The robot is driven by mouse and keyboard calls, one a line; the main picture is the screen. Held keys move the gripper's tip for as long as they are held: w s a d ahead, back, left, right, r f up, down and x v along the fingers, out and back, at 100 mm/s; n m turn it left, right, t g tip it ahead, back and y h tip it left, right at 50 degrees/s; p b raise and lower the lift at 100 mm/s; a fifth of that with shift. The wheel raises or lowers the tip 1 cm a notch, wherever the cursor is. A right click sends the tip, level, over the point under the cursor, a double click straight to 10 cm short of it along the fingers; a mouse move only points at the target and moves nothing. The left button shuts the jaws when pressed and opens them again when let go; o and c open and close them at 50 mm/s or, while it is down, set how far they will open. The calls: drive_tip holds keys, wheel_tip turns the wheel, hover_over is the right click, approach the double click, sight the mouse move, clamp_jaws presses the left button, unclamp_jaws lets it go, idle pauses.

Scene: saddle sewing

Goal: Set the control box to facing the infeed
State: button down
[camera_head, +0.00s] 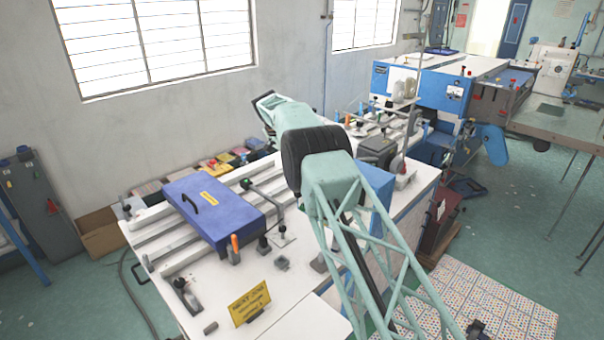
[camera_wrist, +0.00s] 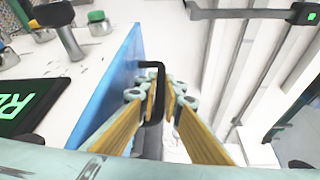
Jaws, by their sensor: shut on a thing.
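In the wrist view my gripper (camera_wrist: 155,97) has its yellow-lined fingers closed around a black bent handle (camera_wrist: 151,66). The handle stands out from the side of a blue panel (camera_wrist: 116,82), seen nearly edge-on at the left of the fingers. In the head view a blue box (camera_head: 377,190) stands on the white worktable, partly behind my arm's lattice link. I cannot tell for certain that it is the panel in the wrist view. My gripper is hidden in the head view, and no control face of the box shows.
A blue case (camera_head: 213,212) with a black handle lies across rails on the worktable (camera_head: 160,258). A yellow sign (camera_head: 250,305) stands at the front. A dark grey box (camera_head: 378,150) stands behind the blue box. A dark sign with green letters (camera_wrist: 25,103) lies left in the wrist view.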

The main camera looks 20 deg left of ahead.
drive_tip(key=shift+r, duration=0.1)
drive_tip(key=c, duration=2.8)
unclamp_jaws()
drive_tip(key=shift+v, duration=6)
